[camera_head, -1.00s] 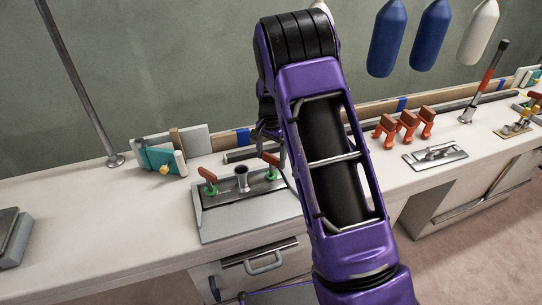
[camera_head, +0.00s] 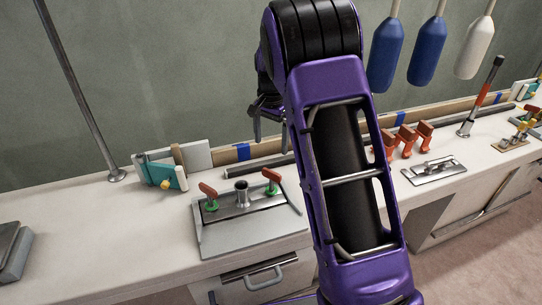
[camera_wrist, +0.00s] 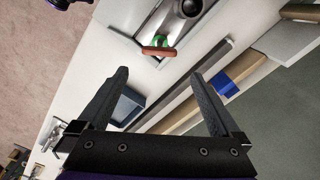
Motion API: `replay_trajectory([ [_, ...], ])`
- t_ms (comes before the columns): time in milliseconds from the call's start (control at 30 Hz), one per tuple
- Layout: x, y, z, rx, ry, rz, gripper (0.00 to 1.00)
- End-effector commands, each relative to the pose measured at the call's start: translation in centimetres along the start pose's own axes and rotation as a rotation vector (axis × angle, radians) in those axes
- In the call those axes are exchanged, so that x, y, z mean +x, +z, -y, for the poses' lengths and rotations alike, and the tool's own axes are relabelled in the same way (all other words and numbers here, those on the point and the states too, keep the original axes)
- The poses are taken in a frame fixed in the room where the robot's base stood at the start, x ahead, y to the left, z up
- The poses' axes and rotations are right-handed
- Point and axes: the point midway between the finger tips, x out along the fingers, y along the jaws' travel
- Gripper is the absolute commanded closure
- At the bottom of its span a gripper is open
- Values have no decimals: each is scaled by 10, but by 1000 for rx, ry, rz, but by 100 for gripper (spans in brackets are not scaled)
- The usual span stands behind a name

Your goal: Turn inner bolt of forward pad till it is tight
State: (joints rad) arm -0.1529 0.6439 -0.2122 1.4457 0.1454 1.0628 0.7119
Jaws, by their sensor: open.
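A grey metal pad (camera_head: 222,238) lies on the bench with an upright metal post (camera_head: 242,195) between two bolts. The left bolt (camera_head: 208,190) and right bolt (camera_head: 271,177) each have an orange handle above a green part. I cannot tell which pad is forward or how tight either bolt is. My gripper (camera_head: 269,137) hangs open and empty above and behind the right bolt, apart from it. In the wrist view, my gripper (camera_wrist: 160,75) shows widely spread fingers, with one orange bolt handle (camera_wrist: 158,51) beyond the tips and part of the post at the top.
Another plate with a cleat (camera_head: 435,169) and several orange clamps (camera_head: 408,138) stand to the right. A second fitting with yellow and orange parts (camera_head: 518,132) is at far right. A long dark bar (camera_head: 258,167) lies behind the pad. A metal pole (camera_head: 85,95) stands at left.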

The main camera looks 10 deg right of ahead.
Motion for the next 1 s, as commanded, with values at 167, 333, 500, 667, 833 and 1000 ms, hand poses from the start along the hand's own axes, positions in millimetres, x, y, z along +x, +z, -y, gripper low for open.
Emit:
replay_trajectory([
  [167,-37,0,1,0,-3,-3,0],
  [333,-53,0,0,0,-1,-2,0],
  [500,-58,0,0,0,0,-1,0],
  [667,-57,0,0,0,0,-1,0],
  [833,-62,4,4,6,-11,-19,0],
  [1000,-88,22,21,60,-83,-116,0],
])
